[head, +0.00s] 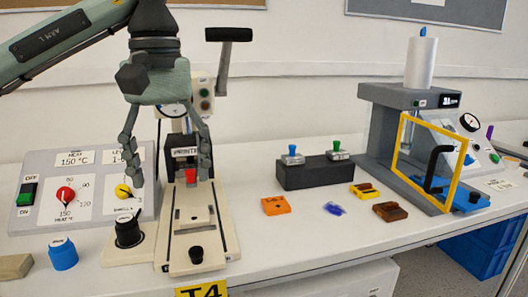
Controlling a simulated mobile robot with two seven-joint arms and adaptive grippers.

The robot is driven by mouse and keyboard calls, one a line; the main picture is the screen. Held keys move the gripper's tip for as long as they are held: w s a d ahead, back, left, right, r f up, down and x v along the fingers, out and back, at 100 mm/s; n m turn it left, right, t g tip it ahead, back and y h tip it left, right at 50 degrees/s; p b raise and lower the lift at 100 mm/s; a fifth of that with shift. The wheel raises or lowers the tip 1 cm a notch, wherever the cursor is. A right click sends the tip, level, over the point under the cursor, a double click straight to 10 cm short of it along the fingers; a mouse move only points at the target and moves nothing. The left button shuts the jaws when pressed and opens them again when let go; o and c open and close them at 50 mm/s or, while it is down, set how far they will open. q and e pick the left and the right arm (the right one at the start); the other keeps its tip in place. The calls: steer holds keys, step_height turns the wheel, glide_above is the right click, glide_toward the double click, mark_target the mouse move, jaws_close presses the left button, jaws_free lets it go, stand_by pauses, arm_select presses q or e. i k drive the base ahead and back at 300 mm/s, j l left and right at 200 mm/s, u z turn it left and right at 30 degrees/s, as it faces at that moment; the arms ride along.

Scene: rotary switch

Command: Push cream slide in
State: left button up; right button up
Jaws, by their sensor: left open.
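The cream slide (214,250) lies in the cream base of the machine labelled "PRINT" and reaches toward the table's front edge. A small black knob (196,255) stands on its front end. A cream block with a dark slot (195,217) sits farther back along it. My left gripper (172,182) hangs over the rear of the machine, fingers pointing down and spread, with nothing between them that I can see it gripping. It is behind and above the black knob, and it hides part of the machine. My right gripper is not in view.
A control panel (40,212) with red and yellow knobs stands left. Small coloured blocks (276,205) and a yellow-framed press (455,190) are right. A black crank handle (228,35) rises behind.

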mark_target(195, 230)
steer(key=k, duration=1.2)
